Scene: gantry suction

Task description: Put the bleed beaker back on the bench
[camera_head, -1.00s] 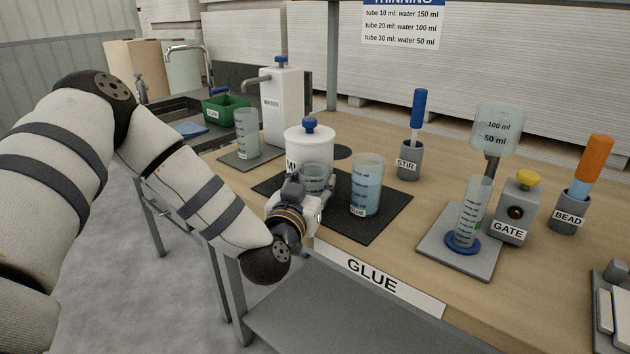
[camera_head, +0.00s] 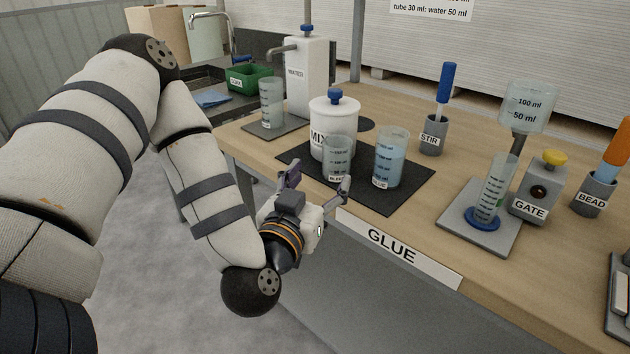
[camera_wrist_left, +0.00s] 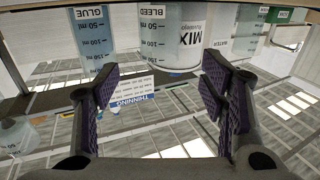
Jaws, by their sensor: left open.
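The bleed beaker (camera_head: 337,162) is a clear, empty-looking cup with a label and scale marks. It stands upright on the dark mat (camera_head: 400,198) near the bench's front edge, in front of the white MIX pot (camera_head: 338,112) and left of the GLUE beaker (camera_head: 389,160) of blue liquid. My left gripper (camera_head: 316,183) is open and empty at the bench's front edge, apart from the beaker. The left wrist view is upside down and shows the bleed beaker (camera_wrist_left: 152,38) beyond the spread purple finger pads (camera_wrist_left: 161,88). My right gripper is not in view.
A water dispenser (camera_head: 305,78) and another beaker (camera_head: 271,104) stand at the back left. The STIR holder (camera_head: 433,138), a cylinder (camera_head: 492,188), the GATE box (camera_head: 537,194) and the BEAD holder (camera_head: 595,195) stand to the right. Open floor lies left of the bench.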

